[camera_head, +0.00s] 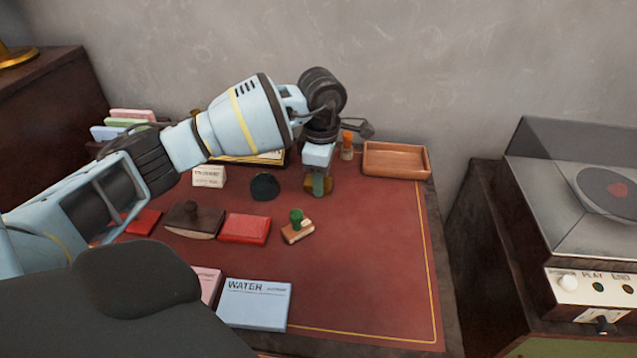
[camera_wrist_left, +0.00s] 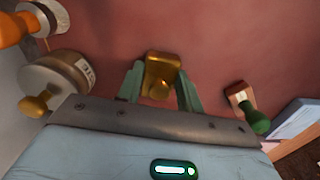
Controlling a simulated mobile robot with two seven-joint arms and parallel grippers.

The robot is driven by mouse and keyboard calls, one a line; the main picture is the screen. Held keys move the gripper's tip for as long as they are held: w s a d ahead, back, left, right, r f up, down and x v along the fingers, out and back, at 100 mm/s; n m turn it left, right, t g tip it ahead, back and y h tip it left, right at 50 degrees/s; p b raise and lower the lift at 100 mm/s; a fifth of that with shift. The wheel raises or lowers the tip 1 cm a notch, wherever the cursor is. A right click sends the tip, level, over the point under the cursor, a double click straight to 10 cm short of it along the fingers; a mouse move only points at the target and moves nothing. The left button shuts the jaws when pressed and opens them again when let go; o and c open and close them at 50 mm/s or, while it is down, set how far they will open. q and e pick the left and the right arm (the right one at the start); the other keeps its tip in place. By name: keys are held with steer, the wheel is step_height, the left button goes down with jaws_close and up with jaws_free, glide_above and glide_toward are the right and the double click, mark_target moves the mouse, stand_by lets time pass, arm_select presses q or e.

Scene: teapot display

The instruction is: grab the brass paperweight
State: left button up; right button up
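The brass paperweight (camera_wrist_left: 160,72) is a small golden block with a rounded knob on the red desk surface. It lies between the two green fingers of my left gripper (camera_wrist_left: 160,88) in the left wrist view. The fingers stand on either side of it, with a thin strip of red visible beside the brass, so they look open. In the head view the left gripper (camera_head: 318,186) points down over the paperweight (camera_head: 328,187), whose golden edges show around the green finger. The rest of it is hidden there. My right gripper is not in view.
A green-handled stamp (camera_head: 297,228) stands in front, and a dark rounded object (camera_head: 265,187) to the left. An orange-topped bottle (camera_head: 347,146) and a wooden tray (camera_head: 396,158) are behind. A metal cylinder (camera_wrist_left: 57,78) is close left in the wrist view. The desk's right front is clear.

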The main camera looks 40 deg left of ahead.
arm_select(q)
jaws_close()
steer(key=shift+r, duration=0.15)
step_height(320, 180, up, 10)
steer(key=shift+f+p, duration=0.1)
steer(key=shift+p, duration=0.35)
